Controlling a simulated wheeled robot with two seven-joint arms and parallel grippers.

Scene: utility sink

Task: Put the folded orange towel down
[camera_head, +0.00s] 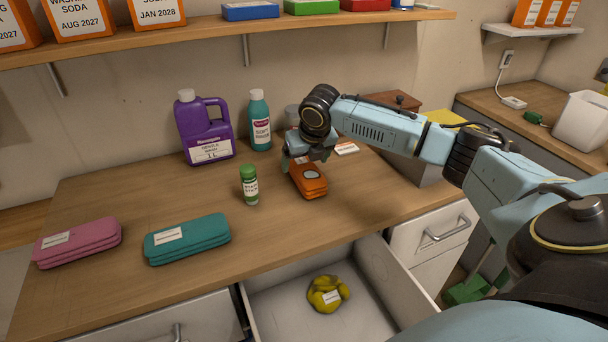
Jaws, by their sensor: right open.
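The folded orange towel (309,183) lies on the wooden counter (260,220), right of a small green-capped bottle. A pale patch shows on its top. My right gripper (303,165) is open at the towel's far end, very close above or around it; the picture does not show clearly whether the fingers touch it. My right arm reaches in from the right. My left gripper is not in view.
A teal folded towel (187,239) and a pink one (78,242) lie to the left. A green-capped bottle (249,186), purple jug (203,129) and teal bottle (260,122) stand nearby. An open drawer (270,312) below holds a yellow bundle (327,294).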

